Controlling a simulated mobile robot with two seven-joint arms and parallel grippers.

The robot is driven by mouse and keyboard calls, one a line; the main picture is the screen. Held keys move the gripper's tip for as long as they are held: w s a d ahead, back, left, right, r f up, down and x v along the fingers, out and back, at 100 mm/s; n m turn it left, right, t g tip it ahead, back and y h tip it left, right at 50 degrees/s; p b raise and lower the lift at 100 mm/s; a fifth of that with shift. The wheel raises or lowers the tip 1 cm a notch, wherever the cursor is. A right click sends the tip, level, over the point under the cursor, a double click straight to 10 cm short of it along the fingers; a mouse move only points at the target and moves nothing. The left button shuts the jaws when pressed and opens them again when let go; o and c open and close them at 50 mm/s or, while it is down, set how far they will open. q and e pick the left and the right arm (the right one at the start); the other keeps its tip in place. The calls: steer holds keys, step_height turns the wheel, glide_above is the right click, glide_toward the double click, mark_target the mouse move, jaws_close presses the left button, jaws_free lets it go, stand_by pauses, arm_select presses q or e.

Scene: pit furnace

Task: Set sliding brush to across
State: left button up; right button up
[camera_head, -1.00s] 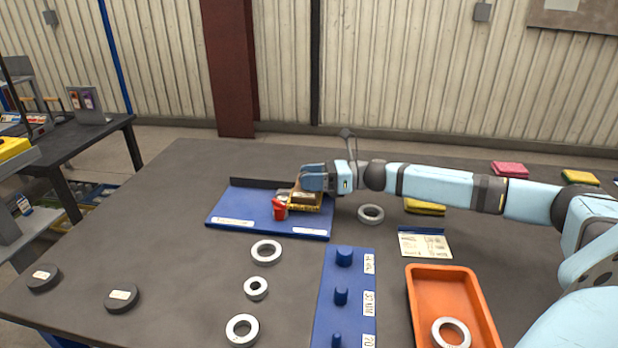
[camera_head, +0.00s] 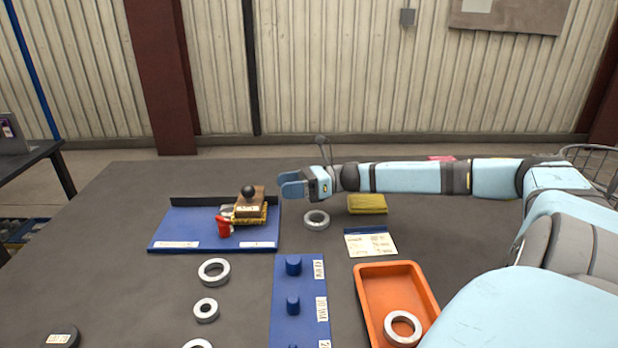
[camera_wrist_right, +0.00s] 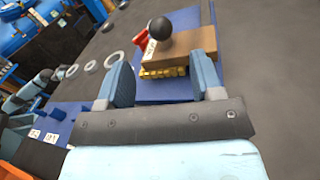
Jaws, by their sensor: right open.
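The sliding brush (camera_head: 249,208) has a brown wooden block, a black ball knob and yellow bristles below. It sits at the right part of a blue board (camera_head: 185,227) with a dark back wall. A red piece (camera_head: 223,226) stands at its front left. My right gripper (camera_head: 283,184) is open and empty, just right of and above the brush, apart from it. In the right wrist view the brush (camera_wrist_right: 190,45) shows ahead, beyond the spread fingers (camera_wrist_right: 164,78). My left gripper is not in view.
A grey ring (camera_head: 316,220) lies right of the board, near a yellow cloth (camera_head: 367,203). More rings lie in front. A blue peg board (camera_head: 300,275), a card (camera_head: 371,243) and an orange tray (camera_head: 395,268) holding a ring fill the front right.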

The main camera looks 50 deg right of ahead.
steer(key=shift+p+v, duration=0.75)
steer(key=shift+v, duration=1.8)
